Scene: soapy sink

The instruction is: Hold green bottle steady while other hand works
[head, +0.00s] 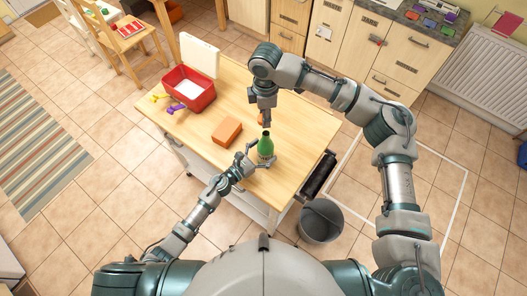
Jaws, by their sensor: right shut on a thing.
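The green bottle (265,147) stands upright near the front right of the wooden table. My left gripper (259,157) is low at the bottle, with its fingers beside and partly around it. Whether they press on it is too small to tell. My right gripper (266,121) points down just above and behind the bottle's dark top. It is shut on a small orange thing (261,118), which is mostly hidden by the fingers.
An orange block (227,132) lies on the table (297,140) left of the bottle. A red bin (189,104), a purple item (176,109) and a yellow item (159,98) are at the left. A grey bucket (321,238) stands on the floor at the right.

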